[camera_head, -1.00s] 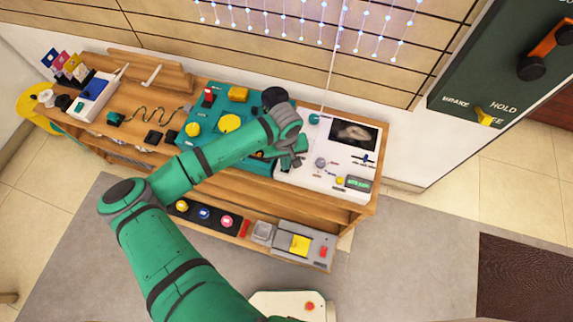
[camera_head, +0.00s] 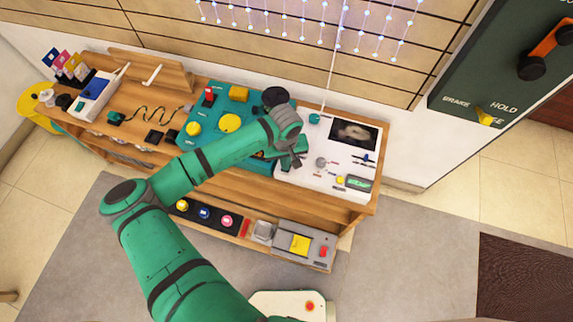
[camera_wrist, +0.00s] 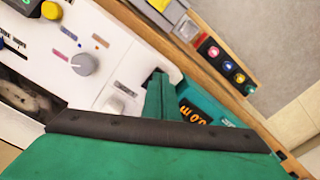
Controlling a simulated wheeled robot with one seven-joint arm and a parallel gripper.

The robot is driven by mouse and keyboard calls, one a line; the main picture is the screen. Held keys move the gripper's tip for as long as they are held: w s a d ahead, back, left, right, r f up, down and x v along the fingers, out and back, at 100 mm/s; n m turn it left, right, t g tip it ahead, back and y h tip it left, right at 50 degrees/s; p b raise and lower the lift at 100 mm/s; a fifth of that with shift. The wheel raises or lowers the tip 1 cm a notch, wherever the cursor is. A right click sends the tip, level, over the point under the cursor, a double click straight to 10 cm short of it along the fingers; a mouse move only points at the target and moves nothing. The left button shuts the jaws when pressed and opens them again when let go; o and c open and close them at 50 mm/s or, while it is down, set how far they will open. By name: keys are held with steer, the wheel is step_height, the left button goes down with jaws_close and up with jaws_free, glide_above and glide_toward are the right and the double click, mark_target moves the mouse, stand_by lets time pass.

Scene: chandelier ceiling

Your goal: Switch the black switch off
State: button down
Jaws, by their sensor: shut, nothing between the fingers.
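My gripper (camera_head: 291,163) is at the left edge of the white panel, beside the teal panel. In the wrist view its green fingers (camera_wrist: 162,95) are together and empty, over or at the seam between the two panels; contact is unclear. I cannot surely pick out the black switch. Small dark levers (camera_head: 363,158) show on the white panel's right side. Two small black boxes (camera_head: 161,137) lie on the wooden bench to the left. The wrist view shows small slotted controls (camera_wrist: 118,96) on the white panel near the fingers. My gripper hides what lies under it.
The white panel (camera_head: 312,178) carries a grey knob (camera_wrist: 84,63), a yellow button (camera_wrist: 51,10) and a screen (camera_head: 354,133). The teal panel (camera_head: 205,116) holds yellow and red parts. A lower shelf has coloured buttons (camera_head: 204,213) and a grey box (camera_head: 318,243).

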steer(key=shift+w+f, duration=0.15)
steer(key=shift+f, duration=0.35)
stand_by(0.3)
steer(key=shift+d+r, duration=0.1)
steer(key=shift+r, duration=1.8)
step_height(320, 180, up, 3)
steer(key=shift+r, duration=0.1)
